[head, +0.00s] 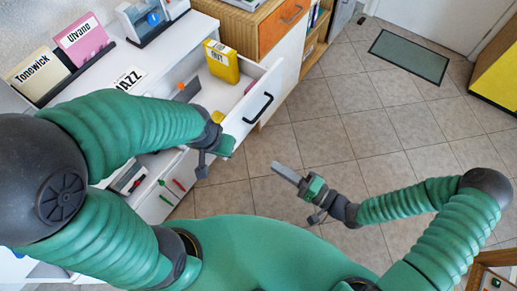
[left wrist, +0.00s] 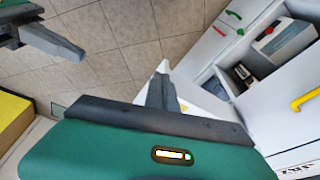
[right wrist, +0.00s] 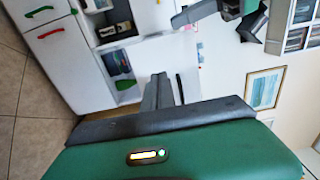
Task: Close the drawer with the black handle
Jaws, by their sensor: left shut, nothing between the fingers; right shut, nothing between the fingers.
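The white drawer (head: 270,84) with the black handle (head: 258,108) stands pulled out from the white cabinet in the head view. A yellow box (head: 222,62) stands inside it. My left gripper (head: 203,170) is in front of the cabinet, lower left of the drawer front and apart from the handle. Its shut, empty fingers also show in the left wrist view (left wrist: 160,88). My right gripper (head: 285,173) is over the floor, below and right of the drawer front, with its fingers shut and empty. They also show in the right wrist view (right wrist: 157,92).
Drawers with a red handle (head: 179,184) and a green handle (head: 165,199) are below left. A yellow handle (left wrist: 305,100) shows in the left wrist view. A wooden cabinet with an orange front (head: 283,22) stands beyond the drawer. The tiled floor (head: 345,120) to its right is clear.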

